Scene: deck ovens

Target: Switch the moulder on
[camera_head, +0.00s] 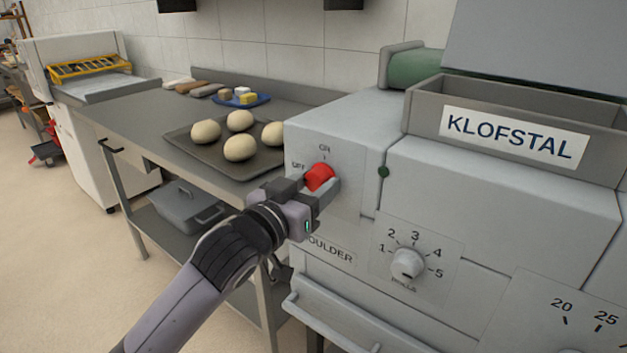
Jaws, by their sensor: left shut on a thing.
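The moulder (450,200) is a large light grey machine on the right, with a partly hidden "MOULDER" label on its front. Its red rotary switch (319,176) sits on a plate marked OFF at the left and ON at the top. My left gripper (322,186) reaches in from the lower left and is shut on the red switch. The fingers cover part of the switch, so its exact pointing direction is hard to tell. My right gripper is not in view.
A numbered dial (407,263) is on the moulder's front, right of my gripper. A grey table (135,112) to the left carries a dark tray (215,160) with several dough balls. A lidded grey container (186,205) is on the shelf below. Open floor lies at the left.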

